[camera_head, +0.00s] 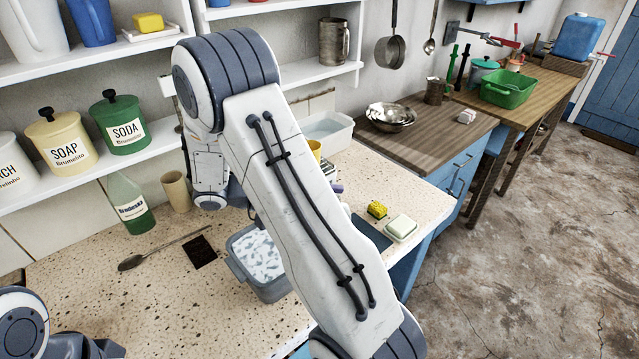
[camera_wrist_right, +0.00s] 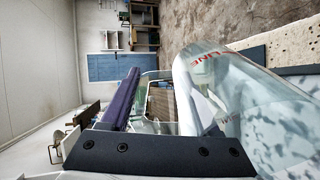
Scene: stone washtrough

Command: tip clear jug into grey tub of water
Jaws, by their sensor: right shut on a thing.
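The grey tub (camera_head: 275,291) stands on the speckled counter in the head view, partly hidden behind my right arm. It holds pale, foamy-looking water. In the right wrist view a clear jug (camera_wrist_right: 222,68) with red lettering lies large and slanting across the right side. My right gripper (camera_wrist_right: 160,98) is shut on this jug. The patchy water (camera_wrist_right: 290,120) shows at lower right, beside and behind the jug. In the head view my arm hides the jug and the right gripper's fingers. Only part of my left arm shows at lower left; its gripper is out of view.
A green bottle (camera_head: 127,203), a tan cup (camera_head: 176,191), a long spoon (camera_head: 160,250) and a dark square (camera_head: 201,251) are left of the tub. A yellow sponge (camera_head: 377,210) and a soap dish (camera_head: 400,228) lie right. A clear basin (camera_head: 327,132) stands behind.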

